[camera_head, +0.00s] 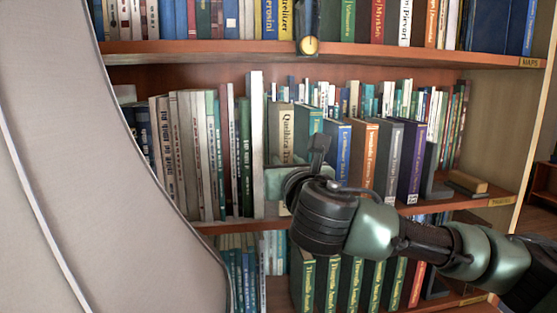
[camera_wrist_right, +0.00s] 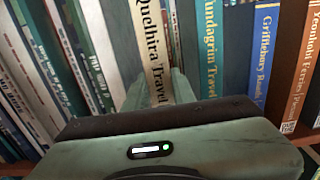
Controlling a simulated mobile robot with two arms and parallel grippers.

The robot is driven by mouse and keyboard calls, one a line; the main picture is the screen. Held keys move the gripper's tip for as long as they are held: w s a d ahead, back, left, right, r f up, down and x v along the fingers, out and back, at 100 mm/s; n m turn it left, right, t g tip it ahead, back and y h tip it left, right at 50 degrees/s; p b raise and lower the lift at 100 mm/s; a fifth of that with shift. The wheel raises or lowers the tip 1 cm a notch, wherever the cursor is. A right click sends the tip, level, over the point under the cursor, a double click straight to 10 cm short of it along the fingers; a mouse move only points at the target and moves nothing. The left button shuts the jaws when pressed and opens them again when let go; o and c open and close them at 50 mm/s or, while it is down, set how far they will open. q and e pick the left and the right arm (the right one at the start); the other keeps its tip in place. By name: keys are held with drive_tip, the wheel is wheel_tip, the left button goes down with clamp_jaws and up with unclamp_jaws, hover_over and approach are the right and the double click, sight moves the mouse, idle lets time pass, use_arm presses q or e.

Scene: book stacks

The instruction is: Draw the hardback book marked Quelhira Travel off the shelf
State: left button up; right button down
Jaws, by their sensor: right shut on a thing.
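The Quelhira Travel book (camera_head: 281,122) has a cream spine with dark lettering and stands upright on the middle shelf, between other books. In the right wrist view its spine (camera_wrist_right: 154,45) runs down between the fingers. My right gripper (camera_head: 282,180) is shut on this book, with one finger on either side, low on the spine. The gripper and hand hide much of the lower spine in the head view. I cannot tell whether the book stands forward of its neighbours. My left gripper is not in view.
A teal Tundagrim Travel book (camera_wrist_right: 209,50) is just right of it, then a blue book (camera_wrist_right: 262,50). A tall white book (camera_head: 256,140) stands to the left. The upper shelf board (camera_head: 230,47) runs above, and a lower row of books (camera_head: 330,285) below.

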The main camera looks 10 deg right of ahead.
drive_tip(key=s+b, duration=0.1)
drive_tip(key=s, duration=1.7)
drive_tip(key=shift+r+b, duration=0.15)
drive_tip(key=shift+b, duration=0.25)
